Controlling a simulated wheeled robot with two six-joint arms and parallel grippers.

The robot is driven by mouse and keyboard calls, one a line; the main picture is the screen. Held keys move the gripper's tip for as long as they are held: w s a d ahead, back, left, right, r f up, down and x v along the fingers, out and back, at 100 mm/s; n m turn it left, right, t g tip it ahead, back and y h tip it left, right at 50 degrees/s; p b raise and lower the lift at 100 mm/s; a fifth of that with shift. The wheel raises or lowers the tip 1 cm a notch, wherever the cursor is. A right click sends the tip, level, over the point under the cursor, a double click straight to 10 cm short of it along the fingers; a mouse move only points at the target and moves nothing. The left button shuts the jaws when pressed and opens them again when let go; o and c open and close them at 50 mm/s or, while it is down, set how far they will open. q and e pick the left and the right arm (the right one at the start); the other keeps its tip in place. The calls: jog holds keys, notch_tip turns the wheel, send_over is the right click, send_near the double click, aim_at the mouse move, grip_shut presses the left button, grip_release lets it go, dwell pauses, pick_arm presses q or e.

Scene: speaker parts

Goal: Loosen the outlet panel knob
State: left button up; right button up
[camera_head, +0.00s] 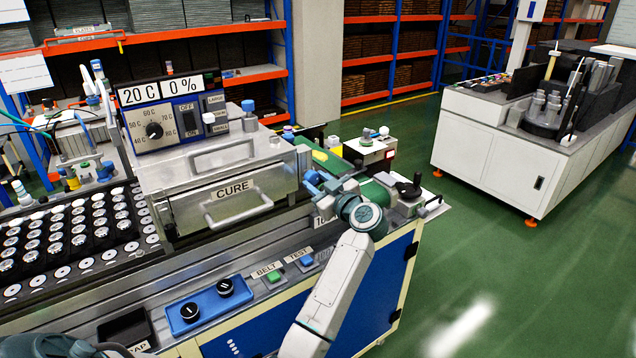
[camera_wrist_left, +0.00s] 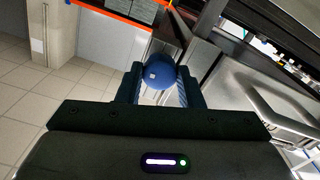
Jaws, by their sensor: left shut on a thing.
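My left gripper (camera_head: 322,186) is at the right side of the CURE oven (camera_head: 225,185) in the head view. In the left wrist view, its two fingers (camera_wrist_left: 160,88) are shut on a round blue knob (camera_wrist_left: 160,70) with a small pale square mark, one finger on each side. The knob's blue shows only in part in the head view (camera_head: 313,178). The outlet panel behind the knob is mostly hidden by my gripper and the oven. My right gripper is not in view.
A black tray (camera_head: 98,243) of several speaker parts lies left of the oven. Below the oven are a blue panel with two black knobs (camera_head: 208,303) and a green BELT button (camera_head: 273,276). A small machine (camera_head: 372,149) stands behind my gripper. Green floor is open at right.

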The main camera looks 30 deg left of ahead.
pick_arm(q)
jog(key=shift+n, duration=0.6)
jog(key=n, duration=0.2)
jog(key=shift+n, duration=0.3)
jog(key=n, duration=0.2)
jog(key=shift+n, duration=0.4)
jog(key=n+b, duration=0.1)
jog(key=n, duration=0.1)
jog(key=shift+n, duration=0.4)
jog(key=n+b, duration=0.3)
jog(key=n, duration=0.1)
jog(key=shift+n+b, duration=0.5)
jog(key=shift+n, duration=0.5)
jog(key=shift+r+n+b, duration=0.15)
jog(key=shift+n+b, duration=0.4)
jog(key=shift+n, duration=0.25)
jog(key=shift+r+n, duration=0.1)
jog(key=shift+n, duration=0.2)
